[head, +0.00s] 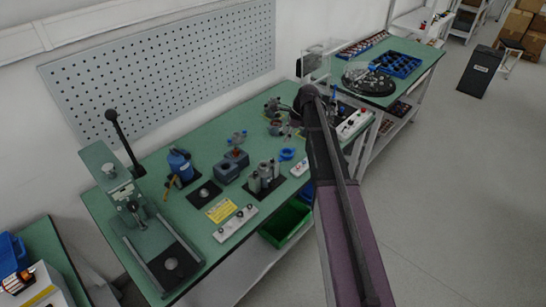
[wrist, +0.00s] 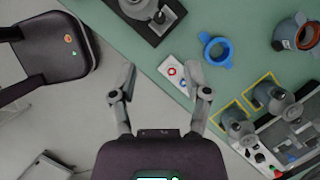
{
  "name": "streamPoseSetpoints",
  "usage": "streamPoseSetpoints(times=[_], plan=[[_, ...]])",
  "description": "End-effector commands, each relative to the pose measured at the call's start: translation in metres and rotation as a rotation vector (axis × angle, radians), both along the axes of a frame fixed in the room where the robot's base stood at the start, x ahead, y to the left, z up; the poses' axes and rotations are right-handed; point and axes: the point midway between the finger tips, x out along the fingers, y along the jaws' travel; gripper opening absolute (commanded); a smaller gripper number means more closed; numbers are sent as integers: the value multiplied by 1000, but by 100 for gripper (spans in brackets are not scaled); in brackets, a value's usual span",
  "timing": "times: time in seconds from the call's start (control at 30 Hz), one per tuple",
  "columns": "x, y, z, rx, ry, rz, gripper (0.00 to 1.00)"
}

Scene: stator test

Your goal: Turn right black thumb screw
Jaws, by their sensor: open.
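My gripper (wrist: 161,64) is open and empty in the wrist view, its two fingers spread wide over the table's front edge. To its right, two dark grey knob-like parts stand in yellow-outlined squares: an upper one (wrist: 268,93) and a lower one (wrist: 236,124). I cannot tell for certain whether either is the right black thumb screw. Both are apart from my fingers. A test panel (wrist: 268,158) with small knobs lies beside them, cut off by the frame. In the head view my arm hides the gripper and part of this area.
A blue ring (wrist: 215,50) and a white button strip (wrist: 174,76) lie near the fingers. A grey stator housing with an orange rim (wrist: 305,36) stands at upper right. The green table (head: 150,160) carries a press (head: 132,205) and several fixtures. Floor at right is open.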

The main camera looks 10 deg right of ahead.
Motion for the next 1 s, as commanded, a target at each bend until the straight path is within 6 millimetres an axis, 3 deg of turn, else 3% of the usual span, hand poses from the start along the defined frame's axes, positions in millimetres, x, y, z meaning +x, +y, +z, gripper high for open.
streamPoseSetpoints(times=[0.47,1.0], plan=[[0,2,-7,-1,-1,2,62],[2,16,-45,-1,-2,1,62]])
